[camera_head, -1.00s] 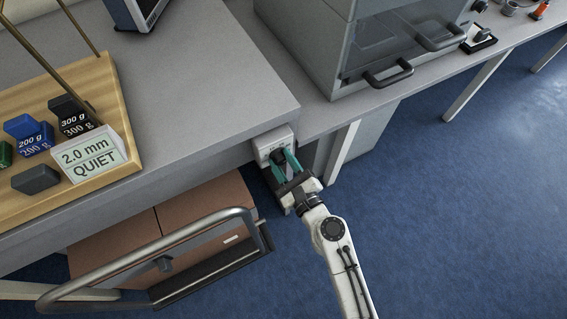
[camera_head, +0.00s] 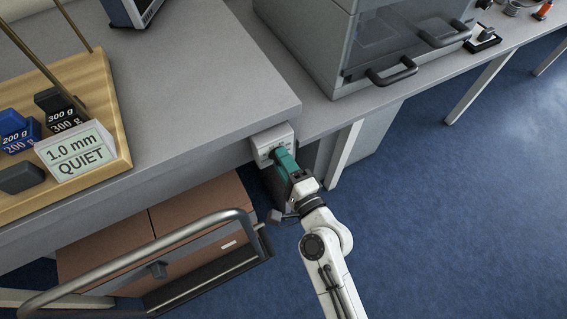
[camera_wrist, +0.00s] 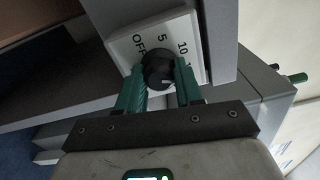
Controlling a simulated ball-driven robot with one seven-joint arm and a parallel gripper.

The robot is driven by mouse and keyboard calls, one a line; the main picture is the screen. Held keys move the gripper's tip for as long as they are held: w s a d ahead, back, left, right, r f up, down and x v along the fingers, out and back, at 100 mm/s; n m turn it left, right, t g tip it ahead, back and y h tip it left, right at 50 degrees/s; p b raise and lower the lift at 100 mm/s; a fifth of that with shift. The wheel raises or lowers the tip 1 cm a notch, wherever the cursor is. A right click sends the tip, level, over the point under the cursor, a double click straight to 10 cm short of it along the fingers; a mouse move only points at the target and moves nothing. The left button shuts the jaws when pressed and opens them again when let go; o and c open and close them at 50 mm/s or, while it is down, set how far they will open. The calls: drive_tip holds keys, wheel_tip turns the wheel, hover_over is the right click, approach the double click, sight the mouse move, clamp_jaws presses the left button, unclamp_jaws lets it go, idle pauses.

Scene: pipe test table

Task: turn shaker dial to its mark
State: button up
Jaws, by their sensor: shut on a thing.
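The shaker dial (camera_wrist: 158,66) is a round black knob on a white plate (camera_wrist: 128,42) printed with OFF, 5 and 10; a further label is partly covered. My gripper (camera_wrist: 160,80) has its green fingers shut on the dial, one on either side. A small pale line shows on the knob's lower right; exactly where it points I cannot tell. In the head view the white plate (camera_head: 266,137) sits at the bench corner, and my gripper (camera_head: 283,158) covers the dial. The display (camera_head: 76,155) reads 1.0 mm QUIET.
The display stands on a wooden board (camera_head: 112,143) with blue and black weights (camera_head: 55,108). A grey enclosure (camera_head: 320,45) stands at the back. Open blue floor lies right.

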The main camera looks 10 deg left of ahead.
drive_tip(key=n+b, duration=1.2)
drive_tip(key=n, duration=1.4)
drive_tip(key=shift+f, duration=0.2)
drive_tip(key=shift+n, duration=0.3)
drive_tip(key=o, duration=1)
drive_tip(key=shift+r, duration=0.15)
drive_tip(key=shift+o, duration=0.2)
drive_tip(key=v, duration=1.1)
drive_tip(key=shift+w, duration=0.15)
